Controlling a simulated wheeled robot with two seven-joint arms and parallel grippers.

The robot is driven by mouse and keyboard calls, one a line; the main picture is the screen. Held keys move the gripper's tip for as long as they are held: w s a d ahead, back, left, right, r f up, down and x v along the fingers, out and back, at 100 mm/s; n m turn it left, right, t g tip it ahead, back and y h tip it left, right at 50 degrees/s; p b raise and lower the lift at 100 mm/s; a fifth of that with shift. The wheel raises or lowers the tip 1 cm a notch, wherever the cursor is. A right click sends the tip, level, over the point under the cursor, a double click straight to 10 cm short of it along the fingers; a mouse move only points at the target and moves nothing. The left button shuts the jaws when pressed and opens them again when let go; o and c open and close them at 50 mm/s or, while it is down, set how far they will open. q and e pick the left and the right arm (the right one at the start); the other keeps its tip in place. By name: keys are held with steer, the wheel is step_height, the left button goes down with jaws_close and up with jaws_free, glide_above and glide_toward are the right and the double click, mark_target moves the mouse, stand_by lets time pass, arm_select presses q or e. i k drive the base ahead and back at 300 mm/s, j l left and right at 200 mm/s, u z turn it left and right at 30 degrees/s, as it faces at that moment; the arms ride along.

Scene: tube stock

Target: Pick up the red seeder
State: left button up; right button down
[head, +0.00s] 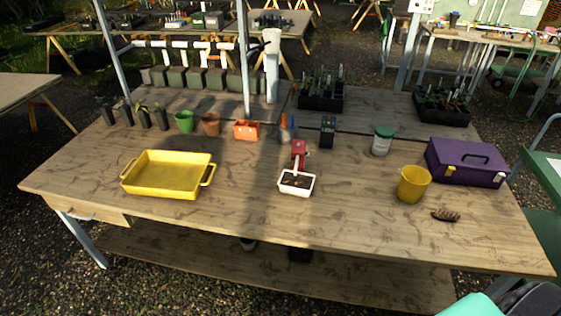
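The red seeder (299,147) appears to be the small red object near the middle of the wooden table (240,210). A pale part reaches from it toward a small white tray (284,187) of dark soil just in front. I cannot tell whether the seeder touches the tray. Neither of my grippers is in view.
A yellow tray (150,190) stands left, a yellow bucket (412,187) and purple toolbox (465,165) right. Behind the seeder are an orange container (246,131), a dark box (328,132) and a green-lidded jar (382,141). The table's front middle is clear.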

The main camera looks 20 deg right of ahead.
mark_target(297, 153)
steer(key=i+j+z, duration=0.1)
steer(key=j+z, duration=0.55)
steer(key=z, duration=0.3)
